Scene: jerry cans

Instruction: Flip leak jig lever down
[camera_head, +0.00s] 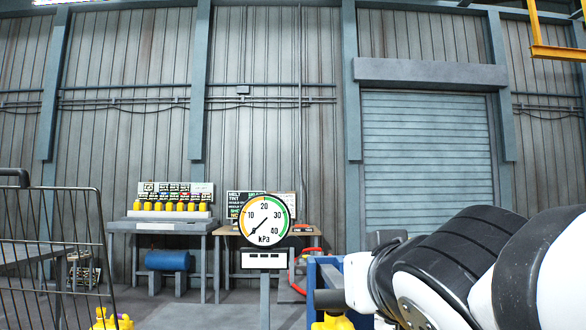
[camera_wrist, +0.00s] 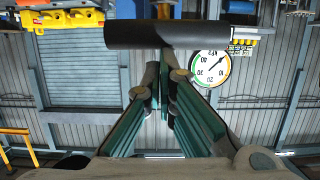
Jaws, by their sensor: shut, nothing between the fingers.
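A dark cylindrical bar (camera_wrist: 165,34), which looks like the lever's grip, lies across the upper middle of the wrist view, which is upside down. In the head view a dark bar end (camera_head: 328,299) shows beside the blue frame (camera_head: 313,275) of what looks like the jig. My gripper (camera_wrist: 166,66) is shut and empty, its fingertips at the bar's edge; I cannot tell whether they touch it. In the head view my arm covers the lower right and hides the gripper. A round kPa gauge (camera_head: 264,220) has its needle near the low end; it also shows in the wrist view (camera_wrist: 210,68).
A yellow can (camera_head: 333,320) stands low by the blue frame, partly hidden. A wire cart (camera_head: 50,250) is at the left, with yellow items (camera_head: 110,319) near it. A bench (camera_head: 160,226) with yellow cans and a desk stand along the back wall, by a shutter door (camera_head: 428,165).

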